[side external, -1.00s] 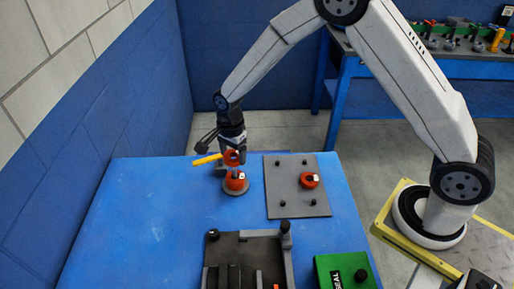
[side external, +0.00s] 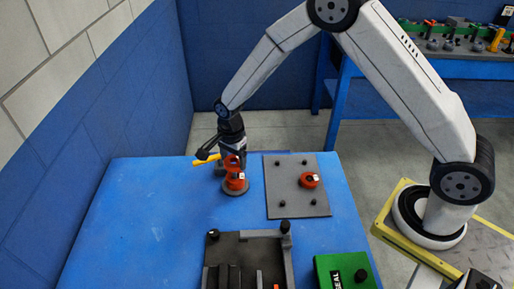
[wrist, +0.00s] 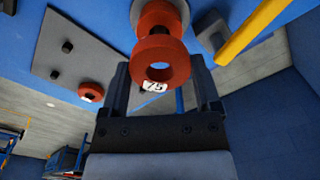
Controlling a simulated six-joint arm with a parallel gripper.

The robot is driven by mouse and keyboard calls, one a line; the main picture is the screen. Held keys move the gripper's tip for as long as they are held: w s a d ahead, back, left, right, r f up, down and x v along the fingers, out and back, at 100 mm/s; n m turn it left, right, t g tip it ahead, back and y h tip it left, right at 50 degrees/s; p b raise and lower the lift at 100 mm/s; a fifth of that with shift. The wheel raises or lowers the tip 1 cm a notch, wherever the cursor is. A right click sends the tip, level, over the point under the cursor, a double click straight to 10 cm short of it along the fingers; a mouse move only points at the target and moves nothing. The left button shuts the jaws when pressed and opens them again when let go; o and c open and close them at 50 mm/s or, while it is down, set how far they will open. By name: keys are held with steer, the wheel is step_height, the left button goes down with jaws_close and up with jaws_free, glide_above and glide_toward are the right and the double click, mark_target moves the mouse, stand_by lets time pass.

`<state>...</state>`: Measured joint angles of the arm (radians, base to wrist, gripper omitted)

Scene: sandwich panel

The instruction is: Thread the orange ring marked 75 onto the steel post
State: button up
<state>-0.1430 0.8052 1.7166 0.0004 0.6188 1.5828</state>
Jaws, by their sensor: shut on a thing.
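The orange ring marked 75 (wrist: 150,76) is between the fingertips of my gripper (wrist: 160,64), which is shut on it. Its white label and open hole face the wrist camera. In the side view the held ring (side external: 231,163) is at my gripper (side external: 232,158), just above another orange ring (side external: 236,182) on a round grey base (side external: 236,193). This lower ring also shows in the wrist view (wrist: 160,14), beyond the held one. The steel post is not clearly visible; the rings hide most of that spot, and I cannot tell whether the held ring is around it.
A grey plate (side external: 285,205) with dark pegs and another labelled orange ring (side external: 309,180) lies to the right. A yellow bar (side external: 203,161) and a grey block (wrist: 211,32) are close by. A dark slotted fixture (side external: 238,249) and a green box (side external: 343,270) stand in front.

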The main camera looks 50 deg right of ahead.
mark_target(234, 168)
steer(key=shift+f, duration=2.1)
stand_by(2.2)
steer(key=o, duration=1.1)
steer(key=shift+c, duration=0.2)
steer(key=shift+r, duration=0.1)
steer(key=shift+r, duration=4.2)
